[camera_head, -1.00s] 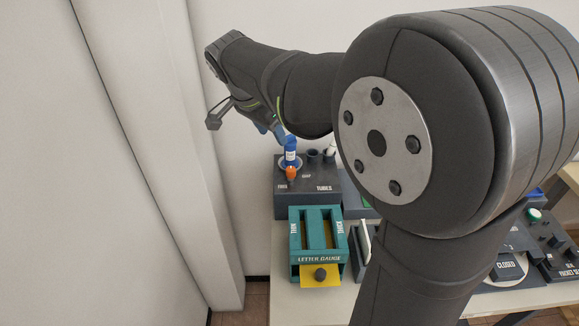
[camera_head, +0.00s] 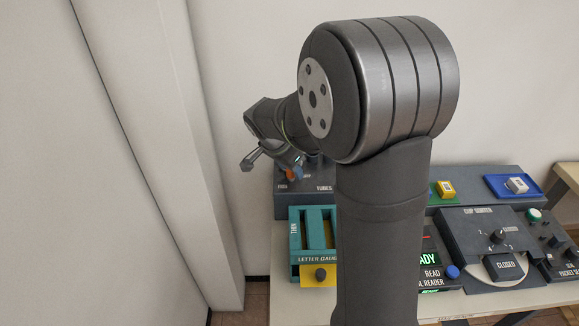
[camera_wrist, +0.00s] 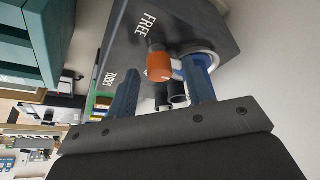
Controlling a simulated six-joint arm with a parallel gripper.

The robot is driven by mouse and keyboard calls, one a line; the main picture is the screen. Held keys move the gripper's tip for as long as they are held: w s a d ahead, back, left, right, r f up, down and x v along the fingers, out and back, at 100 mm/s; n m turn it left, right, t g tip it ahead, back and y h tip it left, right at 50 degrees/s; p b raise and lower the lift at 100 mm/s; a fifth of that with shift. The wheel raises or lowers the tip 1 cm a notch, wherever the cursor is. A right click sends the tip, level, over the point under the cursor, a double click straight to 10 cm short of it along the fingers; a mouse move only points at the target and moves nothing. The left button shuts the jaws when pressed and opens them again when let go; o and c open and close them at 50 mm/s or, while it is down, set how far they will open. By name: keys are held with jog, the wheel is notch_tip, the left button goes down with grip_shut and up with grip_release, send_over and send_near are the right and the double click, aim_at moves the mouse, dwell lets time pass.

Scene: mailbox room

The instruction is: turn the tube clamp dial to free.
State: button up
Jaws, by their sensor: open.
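The dark tubes box (camera_head: 305,205) stands at the back left of the table, and its lettered face also shows in the wrist view (camera_wrist: 130,50). The orange dial (camera_wrist: 160,67) is on this box near the word FREE; a small part of it shows in the head view (camera_head: 296,173). Its exact setting cannot be told. My gripper (camera_wrist: 166,72) is open, its blue fingers apart at the box, with the orange dial in view between them. Whether a finger touches the dial is unclear. A white ring (camera_wrist: 210,52) shows behind the right finger.
The teal letter gauge (camera_head: 297,235) with a yellow plate stands just in front of the tubes box. A white wall is close behind and to the left. The cup sorter panel (camera_head: 480,235) and blue tray (camera_head: 512,196) lie to the right.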

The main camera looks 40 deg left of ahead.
jog(key=shift+c, duration=0.5)
jog(key=c, duration=0.9)
jog(key=shift+n, duration=0.3)
jog(key=n+y, duration=0.1)
jog(key=n, duration=0.2)
jog(key=shift+d+n+y, duration=0.15)
jog(key=shift+n+y, duration=0.15)
jog(key=shift+y, duration=0.1)
jog(key=n+g+y, duration=0.1)
jog(key=n, duration=0.3)
jog(key=shift+w+d, duration=0.1)
jog(key=shift+w, duration=0.05)
jog(key=n+g, duration=0.1)
jog(key=n, duration=0.1)
jog(key=n+y, duration=0.1)
jog(key=n, duration=0.2)
jog(key=shift+w+n+g, duration=0.15)
jog(key=shift+n+g, duration=0.15)
jog(key=shift+g, duration=0.1)
jog(key=n, duration=0.2)
jog(key=n+g, duration=0.1)
jog(key=n, duration=0.1)
jog(key=shift+g+y, duration=0.3)
jog(key=shift+y, duration=0.1)
